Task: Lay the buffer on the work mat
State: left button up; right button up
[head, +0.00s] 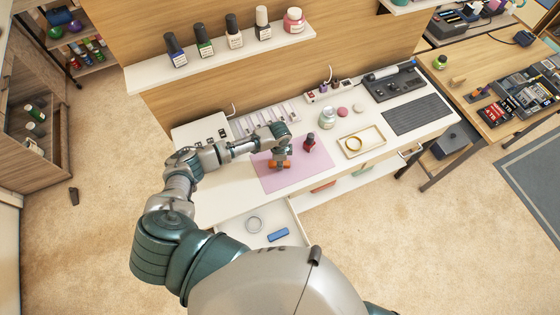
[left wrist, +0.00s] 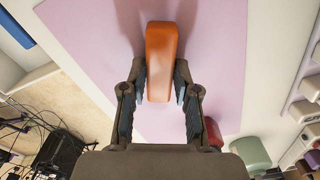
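The orange buffer (left wrist: 160,58), a small rounded block, lies between the fingertips of my left gripper (left wrist: 160,80) in the left wrist view. The fingers press close on its two long sides. In the head view the buffer (head: 280,165) shows under my left gripper (head: 281,157), over the pink work mat (head: 270,181). The mat (left wrist: 90,40) also fills much of the left wrist view. I cannot tell whether the buffer touches the mat. My right gripper is not in view.
A red bottle (head: 309,142) stands at the mat's right side. A jar (head: 327,118) and a tray (head: 373,147) with a ring are further right. An open drawer (head: 295,234) below holds a blue block (head: 278,235) and a clear ring (head: 254,224).

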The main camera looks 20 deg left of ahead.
pick_arm(q)
jog(key=o, duration=0.3)
jog(key=shift+a, duration=0.2)
jog(key=shift+r, duration=0.1)
notch_tip(320, 180, up, 12)
jog(key=shift+p, duration=0.35)
jog(key=shift+s, duration=0.1)
